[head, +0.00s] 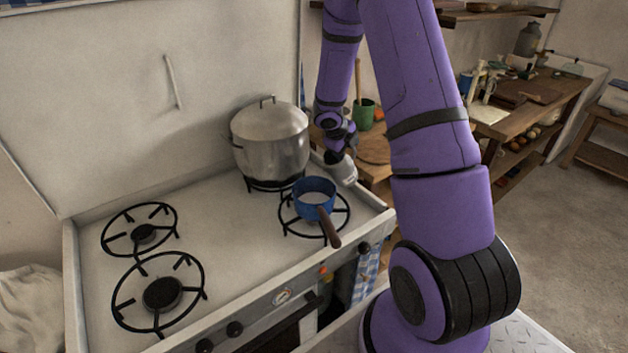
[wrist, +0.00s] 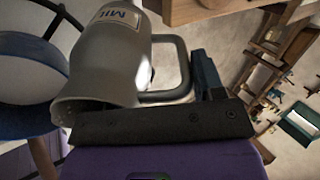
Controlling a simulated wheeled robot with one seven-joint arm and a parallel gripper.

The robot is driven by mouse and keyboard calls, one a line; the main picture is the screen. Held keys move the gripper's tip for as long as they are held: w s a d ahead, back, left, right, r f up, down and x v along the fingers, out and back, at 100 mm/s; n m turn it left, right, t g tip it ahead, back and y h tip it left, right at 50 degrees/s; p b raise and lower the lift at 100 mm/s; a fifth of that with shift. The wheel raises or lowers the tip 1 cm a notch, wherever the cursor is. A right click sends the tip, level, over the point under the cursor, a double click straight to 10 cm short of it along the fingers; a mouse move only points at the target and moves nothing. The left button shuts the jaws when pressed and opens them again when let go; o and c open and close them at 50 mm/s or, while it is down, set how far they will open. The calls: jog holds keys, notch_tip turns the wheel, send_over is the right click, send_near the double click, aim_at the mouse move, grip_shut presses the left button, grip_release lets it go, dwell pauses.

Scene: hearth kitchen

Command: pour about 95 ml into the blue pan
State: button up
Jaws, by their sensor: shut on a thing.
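The blue pan (head: 327,210) sits on the front right burner, its brown handle pointing to the front. Something whitish shows inside it. My gripper (head: 336,157) is beside the pan, on its right and slightly behind, shut on a pale grey jug (head: 345,172). In the wrist view the jug (wrist: 100,60) carries a partly visible label reading "MI", and its handle (wrist: 184,68) is at my gripper's fingers. The jug is tilted, its mouth toward the blue pan (wrist: 18,123) at the left edge. I cannot make out a stream, and the jug's inside is hidden.
A large lidded steel pot (head: 268,145) stands on the back right burner, close behind the pan. The two left burners (head: 160,292) are empty. A green mug (head: 363,113) and a round wooden board (head: 374,149) are on the counter to the right.

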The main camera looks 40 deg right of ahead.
aim_at(355, 150)
jog(key=shift+w+d+f+g+y, duration=0.15)
jog(key=shift+d+f+y, duration=0.1)
jog(key=shift+d+y, duration=0.35)
jog(key=shift+w+d+f+g+y, duration=0.1)
jog(key=shift+d+f+g+y, duration=0.1)
jog(key=shift+d+y, duration=0.4)
jog(key=shift+d+f+y, duration=0.35)
jog(key=shift+f+y, duration=0.1)
jog(key=shift+y, duration=0.05)
jog(key=shift+d+f, duration=0.1)
jog(key=shift+d, duration=0.05)
jog(key=shift+w+d+y, duration=0.1)
jog(key=shift+d+y, duration=0.1)
jog(key=shift+y, duration=0.2)
jog(key=shift+f+y, duration=0.3)
jog(key=shift+d, duration=0.15)
jog(key=shift+d, duration=0.15)
jog(key=shift+f+y, duration=0.1)
jog(key=shift+y, duration=0.2)
jog(key=shift+w+d+f+g, duration=0.1)
jog(key=shift+f+g, duration=0.15)
